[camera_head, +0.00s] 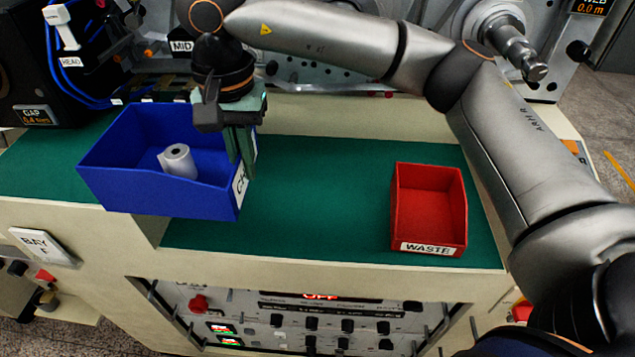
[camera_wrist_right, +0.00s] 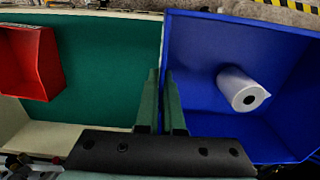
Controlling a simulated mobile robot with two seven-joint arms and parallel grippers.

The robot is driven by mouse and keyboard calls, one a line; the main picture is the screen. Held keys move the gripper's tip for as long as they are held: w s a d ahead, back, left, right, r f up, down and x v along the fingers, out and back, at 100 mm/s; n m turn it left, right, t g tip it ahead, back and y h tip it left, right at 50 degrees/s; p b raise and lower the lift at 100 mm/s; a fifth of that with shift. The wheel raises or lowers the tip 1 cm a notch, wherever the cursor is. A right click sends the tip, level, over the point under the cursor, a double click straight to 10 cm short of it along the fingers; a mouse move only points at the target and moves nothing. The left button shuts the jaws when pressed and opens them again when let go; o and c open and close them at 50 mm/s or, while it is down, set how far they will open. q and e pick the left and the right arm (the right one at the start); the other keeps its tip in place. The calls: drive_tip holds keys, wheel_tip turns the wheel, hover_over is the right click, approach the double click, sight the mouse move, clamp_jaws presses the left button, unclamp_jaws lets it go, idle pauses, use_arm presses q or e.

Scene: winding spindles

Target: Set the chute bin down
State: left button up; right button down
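The chute bin (camera_head: 130,185) is a blue open bin with a partly hidden white label on its right end. A white roll (camera_head: 179,160) lies in it; the roll also shows in the right wrist view (camera_wrist_right: 242,90). My right gripper (camera_head: 243,155) points down at the bin's right wall. In the right wrist view its fingers (camera_wrist_right: 162,105) stand on either side of that wall, close against it, and look shut on it. The bin (camera_wrist_right: 215,40) looks upright. I cannot tell whether its base touches the bench. My left gripper is not in view.
A red bin (camera_head: 428,205) labelled WASTE stands at the right of the green mat (camera_head: 325,195). The mat between the two bins is clear. A dark machine (camera_head: 100,60) with blue cables stands behind at left. A control panel is set in the bench front.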

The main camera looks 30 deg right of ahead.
drive_tip(key=d+f, duration=0.2)
drive_tip(key=d, duration=0.1)
drive_tip(key=d+f+p, duration=0.1)
drive_tip(key=d+f, duration=0.1)
drive_tip(key=d, duration=0.1)
drive_tip(key=d+f, duration=0.3)
drive_tip(key=d, duration=0.1)
drive_tip(key=shift+s, duration=0.1)
drive_tip(key=shift+d+f, duration=0.35)
drive_tip(key=shift+f, duration=0.1)
drive_tip(key=f, duration=0.1)
drive_tip(key=f+p, duration=0.1)
drive_tip(key=f, duration=0.1)
drive_tip(key=shift+d, duration=0.4)
drive_tip(key=shift+f, duration=0.5)
